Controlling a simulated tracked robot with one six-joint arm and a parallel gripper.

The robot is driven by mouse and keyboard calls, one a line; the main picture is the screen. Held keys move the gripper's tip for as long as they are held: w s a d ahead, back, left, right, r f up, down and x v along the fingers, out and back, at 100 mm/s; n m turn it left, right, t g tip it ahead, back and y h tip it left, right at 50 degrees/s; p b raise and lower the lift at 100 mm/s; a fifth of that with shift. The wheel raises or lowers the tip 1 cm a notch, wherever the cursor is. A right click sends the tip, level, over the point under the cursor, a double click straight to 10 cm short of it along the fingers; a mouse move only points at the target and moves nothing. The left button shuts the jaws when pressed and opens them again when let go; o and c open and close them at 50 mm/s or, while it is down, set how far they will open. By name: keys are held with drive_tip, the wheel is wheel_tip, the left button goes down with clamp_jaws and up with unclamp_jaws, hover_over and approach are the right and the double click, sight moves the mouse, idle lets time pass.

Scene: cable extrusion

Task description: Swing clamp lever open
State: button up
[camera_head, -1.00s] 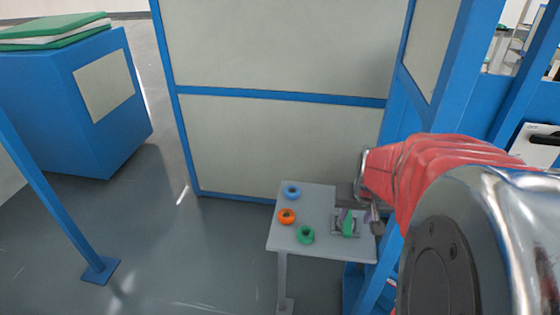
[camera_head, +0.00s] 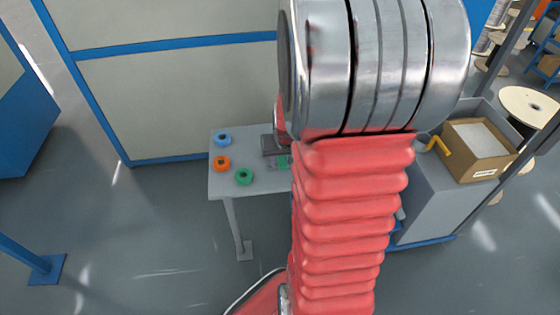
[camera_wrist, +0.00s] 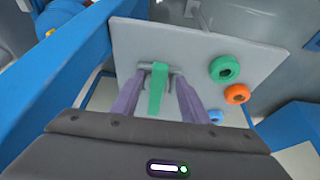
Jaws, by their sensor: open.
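The clamp's green lever (camera_wrist: 157,90) shows in the wrist view, on a grey metal clamp base (camera_wrist: 146,67) on a small grey table (camera_wrist: 200,50). My gripper (camera_wrist: 160,77) is open, with one purple finger on each side of the lever. I see gaps between the fingers and the lever, but cannot tell how deep the lever sits between them. In the head view, a bit of green at the clamp (camera_head: 284,162) shows beside my arm, which hides the rest. The fingertips are hidden there.
A green ring (camera_head: 244,176), an orange ring (camera_head: 222,163) and a blue ring (camera_head: 223,139) lie on the table's left part. A blue-framed panel wall (camera_head: 180,100) stands behind. A cardboard box (camera_head: 478,150) sits on a grey unit at right.

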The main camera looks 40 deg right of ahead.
drive_tip(key=shift+x, duration=1.15)
drive_tip(key=shift+c, duration=0.2)
clamp_jaws()
